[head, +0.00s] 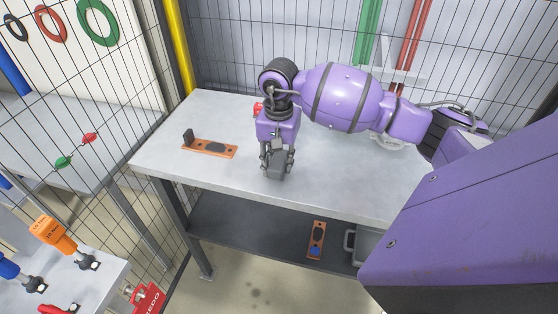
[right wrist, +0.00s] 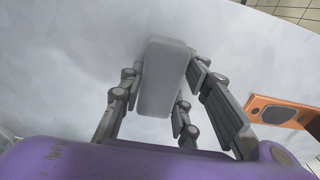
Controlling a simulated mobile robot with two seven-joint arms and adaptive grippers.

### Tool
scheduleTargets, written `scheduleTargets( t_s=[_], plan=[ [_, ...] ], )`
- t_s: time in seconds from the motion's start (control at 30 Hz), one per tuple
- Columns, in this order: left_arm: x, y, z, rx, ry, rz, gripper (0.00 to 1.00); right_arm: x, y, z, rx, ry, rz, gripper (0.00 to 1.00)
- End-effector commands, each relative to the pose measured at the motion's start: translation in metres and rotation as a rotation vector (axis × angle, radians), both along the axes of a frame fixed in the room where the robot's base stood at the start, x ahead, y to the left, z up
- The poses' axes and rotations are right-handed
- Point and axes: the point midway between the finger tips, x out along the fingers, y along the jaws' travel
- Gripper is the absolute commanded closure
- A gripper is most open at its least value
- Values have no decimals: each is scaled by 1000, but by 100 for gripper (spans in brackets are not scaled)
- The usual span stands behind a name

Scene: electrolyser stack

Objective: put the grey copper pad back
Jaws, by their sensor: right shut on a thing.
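My right gripper (head: 277,160) is shut on a grey block, which I take for the grey pad, above the table's front middle. In the right wrist view the grey pad (right wrist: 165,75) is a plain, rounded block between the fingers of the right gripper (right wrist: 163,100). I cannot tell how far it is above the table. A copper-coloured board (head: 222,151) lies on the table to the left of the gripper, with a dark oval on it and a dark upright block at its left end. Part of this board (right wrist: 260,103) shows at the right of the wrist view. My left gripper is not in view.
A second copper-coloured board (head: 317,240) with dark and blue spots lies on the lower shelf (head: 260,232), beside a grey bin (head: 350,242). A red thing (head: 257,108) is partly hidden behind my right gripper. Mesh fencing stands behind.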

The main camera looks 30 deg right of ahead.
Motion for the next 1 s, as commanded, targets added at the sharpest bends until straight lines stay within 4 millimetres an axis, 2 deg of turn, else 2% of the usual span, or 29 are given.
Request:
scheduleTargets(
  t_s=[0.17,0.2,0.33,0.63,0.77,0.87,1.0],
  plan=[
    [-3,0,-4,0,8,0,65,0,0,-5,-1,2,0,100],
    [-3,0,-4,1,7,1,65,0,0,-5,-1,2,1,68],
    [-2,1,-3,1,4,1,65,0,0,-4,0,1,0,51],
    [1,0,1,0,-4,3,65,0,0,-3,1,1,0,51],
    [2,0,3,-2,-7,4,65,1,0,7,-1,-3,0,51],
    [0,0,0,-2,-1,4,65,1,-1,22,-2,-3,1,51],
    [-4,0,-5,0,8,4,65,1,-1,52,-2,-4,1,51]
  ],
)
